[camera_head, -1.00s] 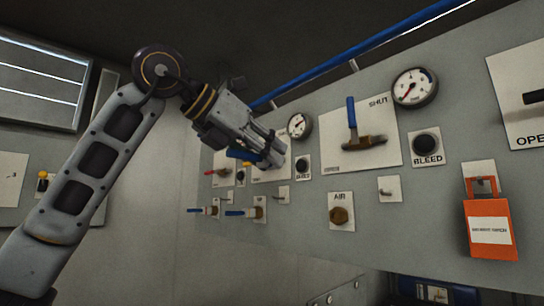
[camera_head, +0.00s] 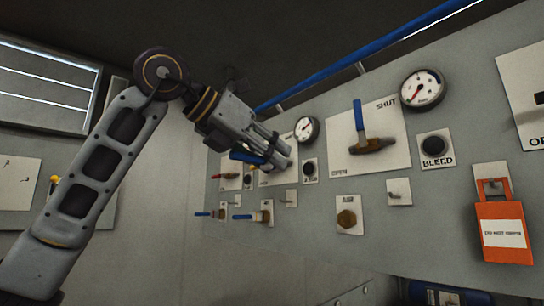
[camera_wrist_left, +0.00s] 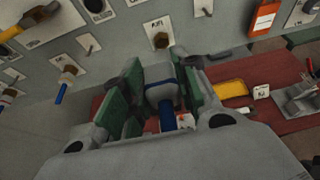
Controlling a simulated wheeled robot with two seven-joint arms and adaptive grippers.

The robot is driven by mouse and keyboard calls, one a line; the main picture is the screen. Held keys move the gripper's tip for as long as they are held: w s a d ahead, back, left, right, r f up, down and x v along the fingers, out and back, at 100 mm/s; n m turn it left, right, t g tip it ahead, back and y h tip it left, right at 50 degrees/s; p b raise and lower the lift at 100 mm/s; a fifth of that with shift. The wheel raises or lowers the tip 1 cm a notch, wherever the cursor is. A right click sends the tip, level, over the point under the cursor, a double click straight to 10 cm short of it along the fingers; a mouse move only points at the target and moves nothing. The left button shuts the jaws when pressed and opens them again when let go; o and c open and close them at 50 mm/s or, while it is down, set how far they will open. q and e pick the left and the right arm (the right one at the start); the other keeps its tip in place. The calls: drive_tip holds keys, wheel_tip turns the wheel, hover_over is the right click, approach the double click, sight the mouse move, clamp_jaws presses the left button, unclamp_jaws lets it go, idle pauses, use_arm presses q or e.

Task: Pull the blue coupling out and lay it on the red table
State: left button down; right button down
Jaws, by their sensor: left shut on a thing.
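My left gripper (camera_head: 287,158) is in front of the grey panel in the head view. In the left wrist view its green-padded fingers (camera_wrist_left: 155,97) are closed around a small grey and blue piece (camera_wrist_left: 167,115), which I take to be the blue coupling; the fingers hide part of it. The red table (camera_wrist_left: 262,110) lies at the lower right of the wrist view. My right gripper is out of view.
The panel carries a blue-handled valve (camera_head: 361,122), gauges (camera_head: 423,90), a black BLEED knob (camera_head: 434,146) and an orange lockout tag (camera_head: 503,232). A yellow object (camera_wrist_left: 229,90) and grey blocks (camera_wrist_left: 300,103) are on the red table.

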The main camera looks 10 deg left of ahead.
sight(259, 156)
use_arm(q)
drive_tip(key=shift+s+a+b, duration=0.2)
drive_tip(key=shift+s+a, duration=0.4)
drive_tip(key=shift+s, duration=0.25)
drive_tip(key=shift+s+a+b, duration=0.2)
drive_tip(key=shift+s+a, duration=0.35)
drive_tip(key=shift+s, duration=0.25)
drive_tip(key=shift+w+d+f, duration=0.1)
drive_tip(key=shift+w, duration=0.05)
idle(0.6)
